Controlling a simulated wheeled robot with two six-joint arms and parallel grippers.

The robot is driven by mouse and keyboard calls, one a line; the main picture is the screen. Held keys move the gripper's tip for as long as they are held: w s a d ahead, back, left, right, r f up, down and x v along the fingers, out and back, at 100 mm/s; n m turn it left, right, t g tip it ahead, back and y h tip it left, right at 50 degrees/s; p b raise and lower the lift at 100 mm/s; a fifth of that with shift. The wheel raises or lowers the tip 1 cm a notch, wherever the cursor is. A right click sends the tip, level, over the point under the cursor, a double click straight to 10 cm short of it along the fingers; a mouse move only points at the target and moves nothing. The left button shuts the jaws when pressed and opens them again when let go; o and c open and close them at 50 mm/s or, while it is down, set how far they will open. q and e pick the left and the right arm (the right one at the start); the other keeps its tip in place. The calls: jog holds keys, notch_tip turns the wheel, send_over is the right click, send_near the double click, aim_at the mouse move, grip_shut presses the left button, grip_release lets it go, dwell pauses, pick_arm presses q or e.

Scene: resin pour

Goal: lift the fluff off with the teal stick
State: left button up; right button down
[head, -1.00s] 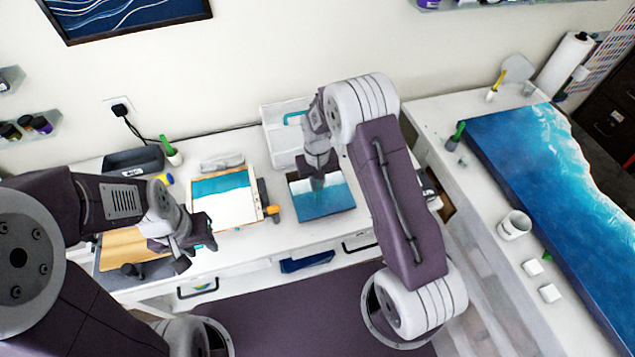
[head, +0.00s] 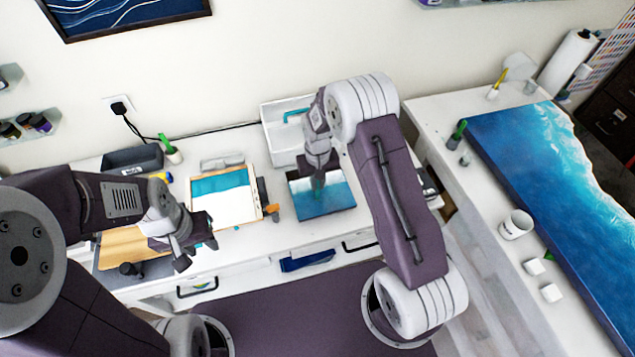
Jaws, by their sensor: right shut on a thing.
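A small blue and white seascape panel (head: 325,202) lies on the white desk below my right gripper. My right gripper (head: 318,174) points down over the panel's upper part and is shut on a thin teal-green stick (head: 318,185). The stick's lower end is at or just above the panel; I cannot tell if it touches. The fluff is too small or hidden to make out. My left gripper (head: 196,249) hangs at the desk's front left, its fingers apart and nothing seen between them.
A white tray (head: 268,128) with a teal-handled tool stands behind the panel. A framed teal and white panel (head: 235,208) lies to its left, with an orange-ended tool (head: 271,209) beside it. A large blue resin slab (head: 540,170) covers the right table, near a white mug (head: 515,224).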

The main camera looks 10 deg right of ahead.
jog(key=shift+f, duration=0.15)
dwell(0.4)
notch_tip(320, 180, up, 6)
jog(key=p, duration=0.4)
jog(key=shift+p, duration=0.35)
